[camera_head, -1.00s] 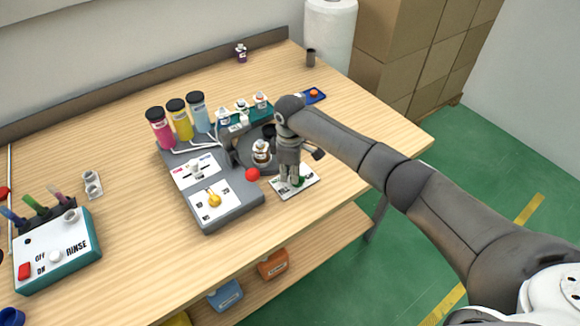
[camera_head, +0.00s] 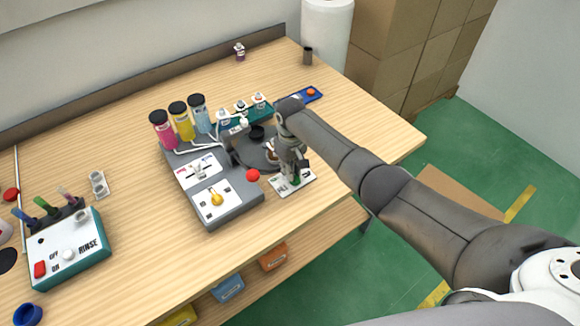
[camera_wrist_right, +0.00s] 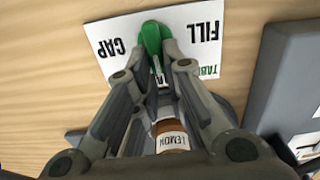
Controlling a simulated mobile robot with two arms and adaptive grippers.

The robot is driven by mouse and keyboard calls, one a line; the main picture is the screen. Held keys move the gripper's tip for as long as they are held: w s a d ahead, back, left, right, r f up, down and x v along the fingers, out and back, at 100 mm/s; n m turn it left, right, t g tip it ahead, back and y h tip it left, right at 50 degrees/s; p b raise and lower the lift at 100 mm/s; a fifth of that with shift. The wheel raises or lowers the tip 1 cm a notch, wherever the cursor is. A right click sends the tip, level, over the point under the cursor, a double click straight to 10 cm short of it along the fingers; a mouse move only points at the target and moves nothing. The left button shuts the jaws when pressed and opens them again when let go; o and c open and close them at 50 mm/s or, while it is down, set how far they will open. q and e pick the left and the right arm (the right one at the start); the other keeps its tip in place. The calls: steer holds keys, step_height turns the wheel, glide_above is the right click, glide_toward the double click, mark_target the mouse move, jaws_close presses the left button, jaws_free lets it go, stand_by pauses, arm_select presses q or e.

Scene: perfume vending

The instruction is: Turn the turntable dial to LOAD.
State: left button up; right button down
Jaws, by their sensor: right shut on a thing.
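The green turntable dial (camera_wrist_right: 150,38) is on a white plate (camera_wrist_right: 108,38) with the printed words FILL and CAP; another label is partly hidden by the fingers. My right gripper (camera_wrist_right: 155,62) is shut on the dial from above. In the head view my right gripper (camera_head: 294,178) covers most of the dial, at the front right of the grey machine (camera_head: 238,206). I cannot tell which word the dial points at. The dark round turntable (camera_head: 250,154) is just behind the gripper. A brown bottle labelled LEMON (camera_wrist_right: 172,140) stands close behind the fingers. My left gripper is out of view.
A red ball-shaped knob (camera_head: 253,175) is just left of my right gripper. A RINSE box (camera_head: 70,240) stands at left. The table front right is clear.

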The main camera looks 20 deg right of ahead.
steer(key=shift+w, duration=0.1)
stand_by(0.5)
steer(key=c, duration=1.5)
jaws_free()
step_height(320, 180, up, 12)
